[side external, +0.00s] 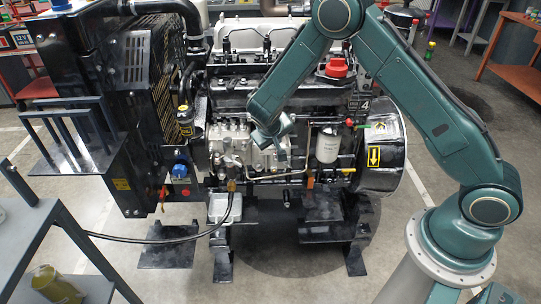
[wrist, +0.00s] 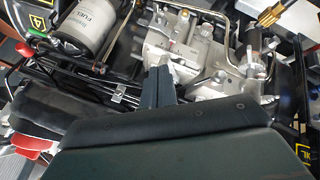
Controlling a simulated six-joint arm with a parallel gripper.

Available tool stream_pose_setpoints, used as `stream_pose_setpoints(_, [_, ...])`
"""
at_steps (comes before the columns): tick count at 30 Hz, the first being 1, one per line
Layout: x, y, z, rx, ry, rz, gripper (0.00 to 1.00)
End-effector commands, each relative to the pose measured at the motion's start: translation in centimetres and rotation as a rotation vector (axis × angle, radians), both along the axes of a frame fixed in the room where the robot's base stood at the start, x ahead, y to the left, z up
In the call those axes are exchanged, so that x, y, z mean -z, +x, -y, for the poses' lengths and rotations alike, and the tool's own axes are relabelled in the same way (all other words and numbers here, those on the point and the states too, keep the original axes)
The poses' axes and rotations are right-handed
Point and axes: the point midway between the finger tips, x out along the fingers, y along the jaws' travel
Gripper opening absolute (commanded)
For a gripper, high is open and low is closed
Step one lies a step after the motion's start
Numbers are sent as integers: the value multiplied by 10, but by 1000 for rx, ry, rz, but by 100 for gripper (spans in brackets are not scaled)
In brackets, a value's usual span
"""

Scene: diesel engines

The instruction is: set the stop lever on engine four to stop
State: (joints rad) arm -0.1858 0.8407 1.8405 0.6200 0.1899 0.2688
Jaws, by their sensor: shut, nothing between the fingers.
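Engine four (side external: 240,85) stands on black supports, with a "4" plate (side external: 364,105) at its upper right. The silver injection pump (side external: 228,140) is on its near side; it also shows in the wrist view (wrist: 195,45). I cannot clearly pick out the stop lever or its position; small metal levers and fittings crowd the pump. My gripper (side external: 281,154) is shut and empty, pointing down just right of the pump. In the wrist view my gripper's fingertips (wrist: 158,72) are together against the pump's lower edge; whether they touch it is unclear.
A white fuel filter (side external: 327,146) and a red knob (side external: 349,122) are right of my gripper. Thin pipes run around the pump. A radiator (side external: 160,60) stands at the left and a grey trolley (side external: 40,235) at the front left. The floor in front is mostly clear.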

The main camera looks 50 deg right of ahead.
Motion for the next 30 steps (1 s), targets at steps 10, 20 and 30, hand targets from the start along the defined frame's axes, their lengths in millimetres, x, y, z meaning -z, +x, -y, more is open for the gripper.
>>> stream_pose_setpoints(10, [-34,-17,-20,-6,4,3,0])
stream_pose_setpoints(20, [-41,-22,-23,-6,5,3,0])
stream_pose_setpoints(30, [-44,-22,-23,-6,9,4,0])
